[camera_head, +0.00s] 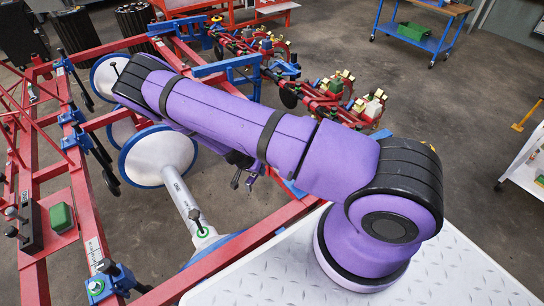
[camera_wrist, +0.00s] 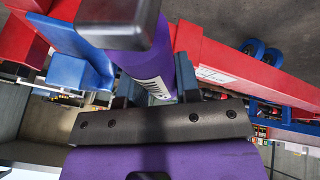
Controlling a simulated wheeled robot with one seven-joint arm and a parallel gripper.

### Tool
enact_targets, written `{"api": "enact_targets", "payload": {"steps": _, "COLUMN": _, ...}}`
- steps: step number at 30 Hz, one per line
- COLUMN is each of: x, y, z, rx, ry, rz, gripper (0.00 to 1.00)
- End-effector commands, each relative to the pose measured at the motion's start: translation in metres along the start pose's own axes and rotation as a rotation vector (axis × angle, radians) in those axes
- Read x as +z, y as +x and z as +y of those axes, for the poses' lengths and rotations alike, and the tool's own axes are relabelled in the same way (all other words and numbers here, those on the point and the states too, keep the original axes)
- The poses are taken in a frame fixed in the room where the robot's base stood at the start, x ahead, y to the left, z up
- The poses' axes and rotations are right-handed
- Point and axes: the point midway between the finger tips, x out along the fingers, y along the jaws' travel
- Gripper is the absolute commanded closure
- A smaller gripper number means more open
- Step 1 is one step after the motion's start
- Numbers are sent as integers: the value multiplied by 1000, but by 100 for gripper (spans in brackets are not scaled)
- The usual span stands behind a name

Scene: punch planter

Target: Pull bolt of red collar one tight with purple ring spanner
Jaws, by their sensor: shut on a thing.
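In the wrist view my gripper (camera_wrist: 158,88) is shut on the purple ring spanner (camera_wrist: 146,66). The spanner has a purple shaft with a white label and a dark, blurred end close to the camera at the top. Its far end is hidden behind the jaws. A red block (camera_wrist: 18,45) and a blue bracket (camera_wrist: 82,42) show left of the spanner. I cannot tell whether the red block is red collar one, and no bolt can be made out there. In the head view my purple arm covers the gripper and spanner almost wholly.
A red beam (camera_wrist: 240,72) with a white label runs just right of the spanner. The red planter frame (camera_head: 82,142) carries white discs with blue rims (camera_head: 145,155) and several blue clamps.

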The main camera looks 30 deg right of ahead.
Motion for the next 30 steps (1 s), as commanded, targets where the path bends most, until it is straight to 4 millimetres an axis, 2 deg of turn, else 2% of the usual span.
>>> {"api": "enact_targets", "payload": {"steps": 17, "x": 0, "y": 0, "z": 5, "rx": -15, "ry": -36, "rz": 11, "gripper": 100}}
{"api": "enact_targets", "payload": {"steps": 30, "x": -8, "y": -18, "z": 10, "rx": -16, "ry": -36, "rz": 11, "gripper": 100}}
